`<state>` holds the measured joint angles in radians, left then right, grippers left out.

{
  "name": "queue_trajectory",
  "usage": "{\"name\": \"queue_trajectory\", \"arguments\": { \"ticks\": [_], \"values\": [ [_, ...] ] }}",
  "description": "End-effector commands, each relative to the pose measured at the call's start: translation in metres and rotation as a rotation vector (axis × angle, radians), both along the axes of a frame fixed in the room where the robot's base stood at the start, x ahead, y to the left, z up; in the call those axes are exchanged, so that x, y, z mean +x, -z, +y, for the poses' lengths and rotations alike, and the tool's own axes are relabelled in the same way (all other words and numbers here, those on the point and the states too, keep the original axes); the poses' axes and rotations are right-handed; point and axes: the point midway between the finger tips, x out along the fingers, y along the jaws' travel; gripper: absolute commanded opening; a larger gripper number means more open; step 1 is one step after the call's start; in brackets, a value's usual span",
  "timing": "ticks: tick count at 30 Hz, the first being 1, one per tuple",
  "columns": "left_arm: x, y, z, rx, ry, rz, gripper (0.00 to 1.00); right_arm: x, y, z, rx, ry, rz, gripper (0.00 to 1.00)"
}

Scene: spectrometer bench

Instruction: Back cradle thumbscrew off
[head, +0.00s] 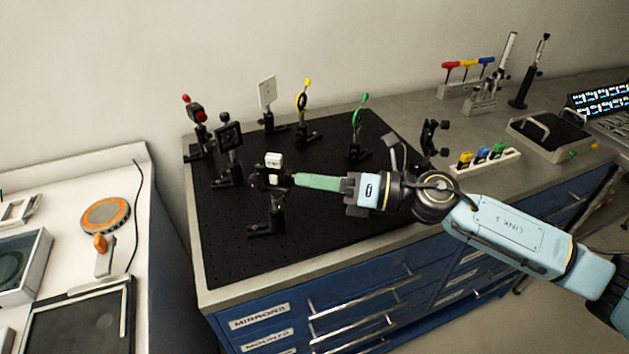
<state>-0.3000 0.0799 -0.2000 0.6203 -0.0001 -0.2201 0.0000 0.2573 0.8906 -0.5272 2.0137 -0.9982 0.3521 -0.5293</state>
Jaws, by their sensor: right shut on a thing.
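The cradle (270,180) is a small black mount with a white block (273,159) on top, standing on the black optical breadboard. My right gripper (296,180) reaches in from the right with long green fingers, its tips at the right side of the cradle. The fingers are together, shut on a small part there that I take to be the thumbscrew; the fingertips hide it and I cannot tell whether it is still in the cradle. My left gripper is not in view.
The black breadboard (330,235) carries several posts: a red-topped one (197,114), a yellow one (303,101) and a green one (359,110). The front right of the board is clear. A white rack (485,160) holds coloured items.

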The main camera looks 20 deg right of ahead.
Motion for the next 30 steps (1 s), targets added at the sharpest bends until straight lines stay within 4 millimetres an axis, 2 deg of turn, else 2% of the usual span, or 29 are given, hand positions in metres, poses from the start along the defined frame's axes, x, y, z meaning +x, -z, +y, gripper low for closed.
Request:
{"name": "queue_trajectory", "arguments": {
  "ticks": [11,12,16,17,26,30],
  "values": [
    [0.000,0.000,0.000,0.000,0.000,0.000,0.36,0.000,0.001,0.000,-0.003,-0.001,-0.003,0.00],
    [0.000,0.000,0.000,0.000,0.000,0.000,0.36,0.000,0.001,0.000,-0.003,-0.001,-0.002,0.18],
    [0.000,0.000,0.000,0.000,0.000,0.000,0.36,0.000,0.000,0.000,-0.002,-0.001,-0.002,0.35],
    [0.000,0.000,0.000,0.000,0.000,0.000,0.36,0.000,0.000,0.000,-0.002,-0.001,-0.002,0.37],
    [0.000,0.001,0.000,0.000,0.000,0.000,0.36,-0.001,0.001,-0.002,-0.002,0.000,-0.001,0.37],
    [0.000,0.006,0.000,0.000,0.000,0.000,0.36,-0.007,0.003,-0.011,-0.004,0.002,-0.001,0.37]
  ]
}}
